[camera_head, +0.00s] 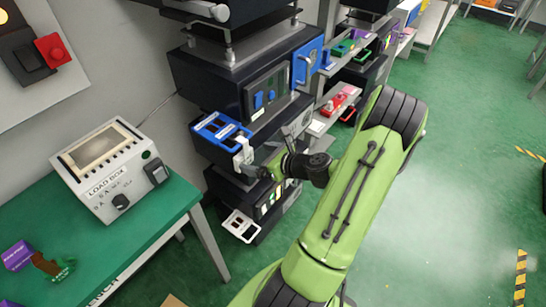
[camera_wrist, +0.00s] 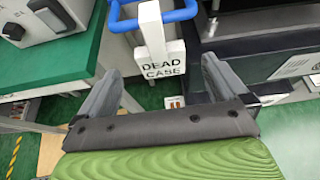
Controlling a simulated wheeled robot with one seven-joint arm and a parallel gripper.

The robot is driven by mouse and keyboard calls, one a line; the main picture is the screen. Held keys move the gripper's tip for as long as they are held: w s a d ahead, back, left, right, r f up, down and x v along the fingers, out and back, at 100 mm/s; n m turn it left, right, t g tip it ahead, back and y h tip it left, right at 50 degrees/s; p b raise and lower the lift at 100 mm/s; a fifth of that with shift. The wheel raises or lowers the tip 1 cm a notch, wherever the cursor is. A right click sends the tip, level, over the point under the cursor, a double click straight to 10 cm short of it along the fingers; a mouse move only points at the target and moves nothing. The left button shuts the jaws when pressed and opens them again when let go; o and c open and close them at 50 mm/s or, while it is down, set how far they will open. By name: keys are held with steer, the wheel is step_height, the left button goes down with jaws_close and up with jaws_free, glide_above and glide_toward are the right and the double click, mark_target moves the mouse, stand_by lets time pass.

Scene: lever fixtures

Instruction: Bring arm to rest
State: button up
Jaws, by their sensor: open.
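My green arm reaches across the head view to the equipment rack, with my gripper (camera_head: 262,168) in front of it. In the wrist view my gripper (camera_wrist: 161,70) is open, its two grey fingers spread apart. A white "DEAD CASE" tag (camera_wrist: 163,62) with a blue handle (camera_wrist: 182,14) lies ahead, between the fingers in the picture. The fingers do not appear closed on it. In the head view the white tag (camera_head: 243,152) hangs at a blue frame (camera_head: 219,130) on the rack, close to the gripper. Whether a finger touches the tag cannot be told.
A grey "LOAD CASE" box (camera_head: 112,168) stands on a green table (camera_head: 130,235) at left. Dark rack units (camera_head: 238,70) and a blue-handled panel (camera_head: 306,62) rise above the gripper. A white framed piece (camera_head: 241,226) sticks out below. Open green floor (camera_head: 450,200) lies right.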

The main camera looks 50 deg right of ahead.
steer(key=p+v, duration=0.1)
steer(key=v, duration=0.6)
steer(key=shift+f, duration=0.1)
steer(key=w+a+r+n+g+y, duration=0.1)
steer(key=w+a+r+n+g, duration=0.2)
steer(key=a+n, duration=0.65)
steer(key=a+r+n+g+y, duration=0.1)
steer(key=a+r+n+g, duration=0.3)
steer(key=a+n, duration=0.6)
steer(key=s+a+r+n+h, duration=0.1)
steer(key=s+a+r+n, duration=0.2)
steer(key=n, duration=0.5)
steer(key=s+a+r+n+h+p, duration=0.1)
steer(key=s+a+r+n, duration=0.3)
steer(key=s+r+n, duration=0.2)
steer(key=shift+s+r+n, duration=0.25)
steer(key=shift+s+n, duration=0.45)
steer(key=shift+n, duration=0.35)
